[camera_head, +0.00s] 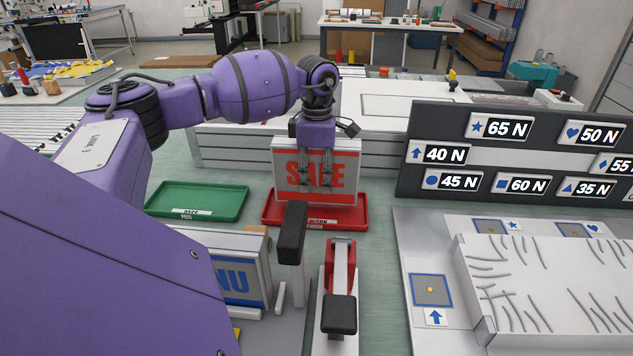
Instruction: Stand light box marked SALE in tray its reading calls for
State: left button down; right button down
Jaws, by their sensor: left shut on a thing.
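The SALE light box (343,160), white and red with red letters, is upright, its face toward me. My left gripper (316,185) reaches down over it from above and is shut on it, its fingers across the lettering. The box's lower edge is over the red tray (320,222), whose small label seems to read REWORK; I cannot tell whether the box touches the tray floor. The green tray (197,201), its label seeming to read PASS, is empty to the left. My right gripper is not in view.
A light box with blue letters (236,285) stands in front, partly hidden by my arm. A black-handled lever (291,235) and a red clamp (340,265) stand close before the red tray. A dark board (430,183) with force values stands right, behind a white panel (550,300).

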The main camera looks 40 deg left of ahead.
aim_at(317, 186)
pick_arm(q)
jog(key=shift+f, duration=1.4)
jog(key=shift+f, duration=0.2)
jog(key=c, duration=1.1)
grip_release()
notch_tip(317, 186, up, 12)
jog(key=shift+r+b, duration=0.15)
jog(key=shift+b, duration=0.15)
